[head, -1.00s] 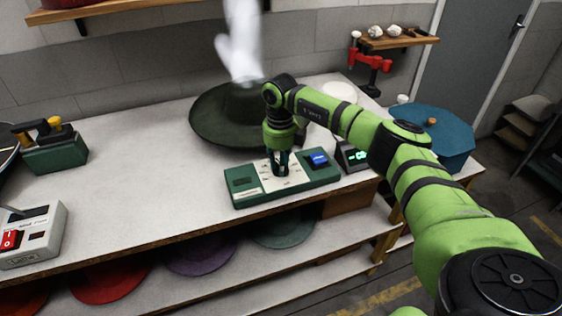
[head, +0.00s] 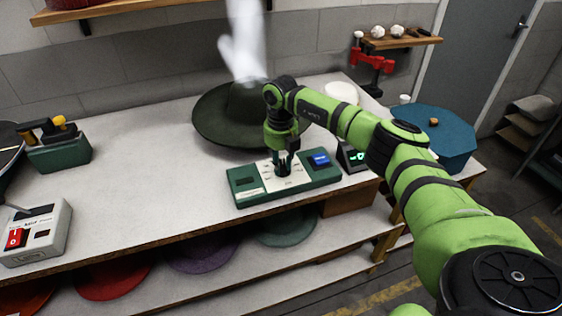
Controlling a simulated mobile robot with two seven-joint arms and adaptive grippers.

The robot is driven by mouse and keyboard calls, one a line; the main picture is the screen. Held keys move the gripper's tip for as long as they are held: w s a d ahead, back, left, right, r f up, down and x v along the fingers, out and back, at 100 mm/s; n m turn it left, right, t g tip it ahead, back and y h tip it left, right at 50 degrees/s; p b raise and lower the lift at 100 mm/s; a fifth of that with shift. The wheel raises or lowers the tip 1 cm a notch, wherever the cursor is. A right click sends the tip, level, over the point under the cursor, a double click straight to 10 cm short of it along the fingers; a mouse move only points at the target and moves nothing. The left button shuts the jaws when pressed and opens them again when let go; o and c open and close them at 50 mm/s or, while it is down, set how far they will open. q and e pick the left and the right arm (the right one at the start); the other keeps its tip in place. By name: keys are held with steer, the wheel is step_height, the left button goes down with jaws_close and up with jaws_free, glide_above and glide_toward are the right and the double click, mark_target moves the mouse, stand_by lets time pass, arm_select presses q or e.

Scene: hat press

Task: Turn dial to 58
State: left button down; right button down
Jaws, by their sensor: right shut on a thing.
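The green control box (head: 327,174) lies on the workbench, with a pale dial plate (head: 298,181) in its middle and a blue button (head: 320,159) at its right end. My right gripper (head: 283,171) points down over the plate and is shut on the dial, which its fingers mostly hide. The dial's numbers are too small to read. A small dark display (head: 352,158) with green digits stands just right of the box; its reading is partly hidden by my arm and not legible. My left gripper is not in view.
A dark green wide-brimmed hat (head: 215,122) sits right behind the box, under a white steam plume. A blue lidded pot (head: 445,140) stands at the right end. A grey switch box (head: 45,240) is at the left. The bench's middle left is clear.

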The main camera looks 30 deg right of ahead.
mark_target(281, 166)
stand_by(0.4)
steer(key=c, duration=1)
jaws_free()
steer(key=shift+r, duration=0.15)
step_height(281, 166, up, 12)
steer(key=shift+f, duration=0.1)
steer(key=shift+a, duration=0.1)
